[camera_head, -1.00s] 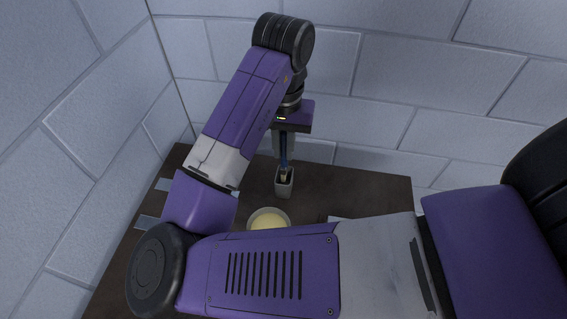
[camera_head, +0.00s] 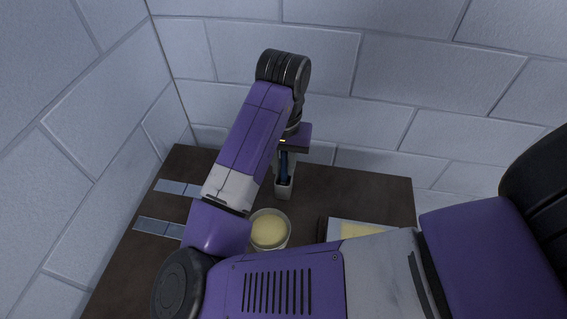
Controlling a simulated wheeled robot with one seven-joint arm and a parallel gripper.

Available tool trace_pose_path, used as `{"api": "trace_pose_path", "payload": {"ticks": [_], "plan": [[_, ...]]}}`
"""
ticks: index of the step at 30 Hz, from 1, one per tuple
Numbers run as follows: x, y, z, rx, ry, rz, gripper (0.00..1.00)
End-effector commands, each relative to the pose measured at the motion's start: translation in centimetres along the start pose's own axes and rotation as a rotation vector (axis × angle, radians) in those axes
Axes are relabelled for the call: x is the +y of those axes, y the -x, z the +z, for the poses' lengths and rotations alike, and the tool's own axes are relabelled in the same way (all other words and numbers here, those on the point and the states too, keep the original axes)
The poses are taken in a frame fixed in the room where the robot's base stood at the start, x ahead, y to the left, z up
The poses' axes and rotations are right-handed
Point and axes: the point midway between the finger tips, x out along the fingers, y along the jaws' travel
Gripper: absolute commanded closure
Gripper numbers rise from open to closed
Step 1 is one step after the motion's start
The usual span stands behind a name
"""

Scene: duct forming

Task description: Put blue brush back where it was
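The right finger shows apart from the brush, so the gripper looks open. The left finger is partly hidden by my arm.
A round bowl with pale yellow content (camera_head: 269,231) stands in front of the holder. A light tray with a yellow area (camera_head: 360,230) is to the right, partly hidden by my arm. Grey metal strips (camera_head: 170,187) lie at left. Walls stand behind and left.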

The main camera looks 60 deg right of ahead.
Motion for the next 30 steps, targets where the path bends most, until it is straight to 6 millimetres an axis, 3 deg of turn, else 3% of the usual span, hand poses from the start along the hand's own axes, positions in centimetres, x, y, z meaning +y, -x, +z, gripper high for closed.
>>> {"api": "trace_pose_path", "payload": {"ticks": [14,30], "plan": [[-0.1,0.8,0.0,0.001,0.0,-0.002,0.64],[-0.1,10.6,0.0,0.001,-0.001,-0.004,0.64]]}}
